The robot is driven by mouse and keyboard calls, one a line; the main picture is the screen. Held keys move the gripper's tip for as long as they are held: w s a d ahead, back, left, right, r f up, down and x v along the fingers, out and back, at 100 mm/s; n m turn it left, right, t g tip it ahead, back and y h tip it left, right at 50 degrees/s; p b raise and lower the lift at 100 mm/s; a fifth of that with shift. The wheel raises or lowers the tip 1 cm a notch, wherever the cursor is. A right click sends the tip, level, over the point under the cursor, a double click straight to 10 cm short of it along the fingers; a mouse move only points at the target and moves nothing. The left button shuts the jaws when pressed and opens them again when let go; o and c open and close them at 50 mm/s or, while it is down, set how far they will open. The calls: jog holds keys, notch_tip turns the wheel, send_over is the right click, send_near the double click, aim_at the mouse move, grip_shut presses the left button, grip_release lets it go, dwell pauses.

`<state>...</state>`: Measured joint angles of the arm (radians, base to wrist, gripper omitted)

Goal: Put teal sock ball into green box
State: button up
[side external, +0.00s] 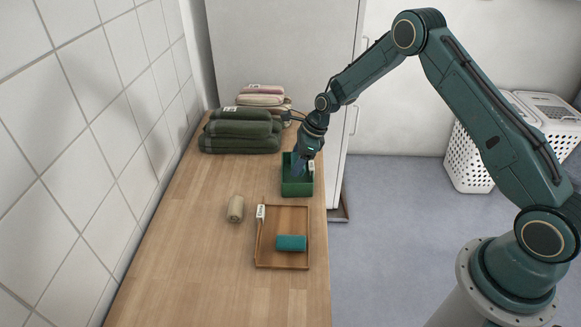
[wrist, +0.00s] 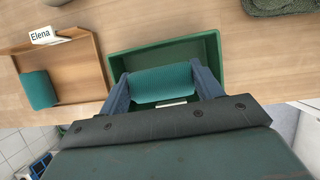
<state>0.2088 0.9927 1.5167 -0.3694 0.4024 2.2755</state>
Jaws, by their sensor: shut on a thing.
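My gripper (side external: 298,170) points down at the green box (side external: 297,188), its fingers reaching to or just inside the box opening. In the wrist view, my gripper (wrist: 164,86) is shut on a ribbed teal sock ball (wrist: 162,82), one blue-grey finger at each end. The ball shows against the inside of the green box (wrist: 213,47); I cannot tell whether it touches the floor. In the side view the held ball is hidden. A second teal sock ball (side external: 291,243) lies in the wooden tray (side external: 277,215); it also shows in the wrist view (wrist: 39,89).
The tray has a name card (wrist: 42,36) reading "Elena". A beige rolled sock (side external: 235,208) lies left of it.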

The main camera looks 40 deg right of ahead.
jog(key=shift+f, duration=2.2)
jog(key=shift+f, duration=0.15)
jog(key=o, duration=1)
jog(key=shift+r, duration=0.2)
jog(key=v, duration=1.2)
